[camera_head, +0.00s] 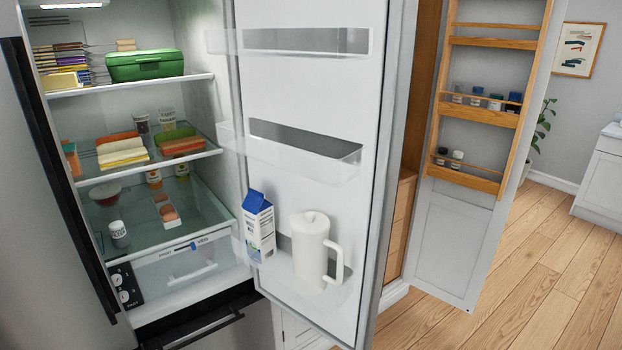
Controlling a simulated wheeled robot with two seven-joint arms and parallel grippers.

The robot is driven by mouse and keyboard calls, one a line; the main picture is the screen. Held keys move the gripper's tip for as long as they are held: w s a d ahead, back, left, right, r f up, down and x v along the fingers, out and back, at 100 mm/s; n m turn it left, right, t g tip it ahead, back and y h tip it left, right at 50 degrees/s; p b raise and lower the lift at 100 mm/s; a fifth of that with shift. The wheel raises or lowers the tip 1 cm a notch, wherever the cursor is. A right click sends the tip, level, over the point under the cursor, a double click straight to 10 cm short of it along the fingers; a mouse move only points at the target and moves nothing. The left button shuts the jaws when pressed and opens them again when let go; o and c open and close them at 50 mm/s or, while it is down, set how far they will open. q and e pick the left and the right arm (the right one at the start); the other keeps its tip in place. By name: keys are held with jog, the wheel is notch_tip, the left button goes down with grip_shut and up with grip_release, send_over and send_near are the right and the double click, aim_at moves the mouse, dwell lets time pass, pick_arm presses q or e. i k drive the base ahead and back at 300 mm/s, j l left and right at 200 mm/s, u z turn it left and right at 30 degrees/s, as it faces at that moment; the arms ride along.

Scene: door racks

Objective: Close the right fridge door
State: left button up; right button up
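The right fridge door (312,190) stands wide open in the middle of the head view, its inner side facing me. Its lower bin holds a white pitcher (311,250) and a blue and white milk carton (258,228). The upper bins look empty. The lit fridge interior (150,100) to its left is exposed. The door's outer face and any handle on it are hidden. Neither of my grippers is in view.
A grey panel (45,230) with a dark edge stands at the left. Behind the fridge door, a pantry door (458,235) with wooden racks and small jars is open. Wooden floor (530,270) at the right is clear. A pulled-out black-edged drawer (200,325) sits low.

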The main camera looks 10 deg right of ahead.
aim_at(321, 88)
jog(key=u, duration=1.6)
jog(key=l+u, duration=0.2)
jog(key=l, duration=0.95)
jog(key=k+l+u, duration=0.15)
jog(key=l, duration=2.5)
jog(key=k, duration=0.05)
